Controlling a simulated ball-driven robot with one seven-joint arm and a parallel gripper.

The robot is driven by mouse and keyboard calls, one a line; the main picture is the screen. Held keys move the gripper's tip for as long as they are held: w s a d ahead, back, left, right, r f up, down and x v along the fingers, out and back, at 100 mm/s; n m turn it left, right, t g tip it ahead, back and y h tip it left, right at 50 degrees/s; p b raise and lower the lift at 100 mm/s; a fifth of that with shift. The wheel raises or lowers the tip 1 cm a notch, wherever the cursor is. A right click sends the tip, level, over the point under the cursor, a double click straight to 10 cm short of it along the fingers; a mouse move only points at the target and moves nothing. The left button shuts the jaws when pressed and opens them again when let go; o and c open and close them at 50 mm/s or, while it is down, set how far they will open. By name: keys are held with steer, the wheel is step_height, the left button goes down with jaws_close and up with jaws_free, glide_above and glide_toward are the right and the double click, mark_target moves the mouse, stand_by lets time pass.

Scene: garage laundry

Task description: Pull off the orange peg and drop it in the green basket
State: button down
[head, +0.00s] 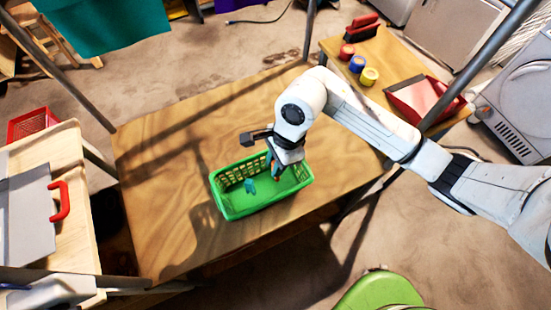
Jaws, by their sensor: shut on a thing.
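The green basket (262,208) stands on the wooden table, near its front edge. A small teal peg (250,185) lies inside it. My gripper (274,165) points down over the right back part of the basket, with its fingertips around rim height or just inside. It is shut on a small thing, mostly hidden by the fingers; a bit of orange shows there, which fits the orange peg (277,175). I cannot tell whether it touches the basket.
A teal cloth (105,22) hangs at the top left. A red dustpan (424,98), a red brush (361,28) and several coloured rolls (357,64) lie at the right back. A grey case with a red handle (60,201) is at left. The table's left part is clear.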

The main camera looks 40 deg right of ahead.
steer(key=shift+d+b+x, duration=0.2)
steer(key=shift+b+x, duration=0.3)
steer(key=shift+x, duration=0.45)
steer(key=shift+d+b+x, duration=0.2)
steer(key=shift+b+x, duration=0.35)
steer(key=shift+x, duration=0.4)
steer(key=shift+d+b+x, duration=0.25)
steer(key=shift+b+x, duration=0.25)
steer(key=shift+x, duration=0.4)
steer(key=shift+s+f, duration=0.2)
steer(key=c, duration=0.9)
jaws_free()
steer(key=b+v, duration=0.1)
steer(key=v, duration=0.9)
steer(key=shift+r, duration=0.4)
steer(key=shift+d, duration=0.1)
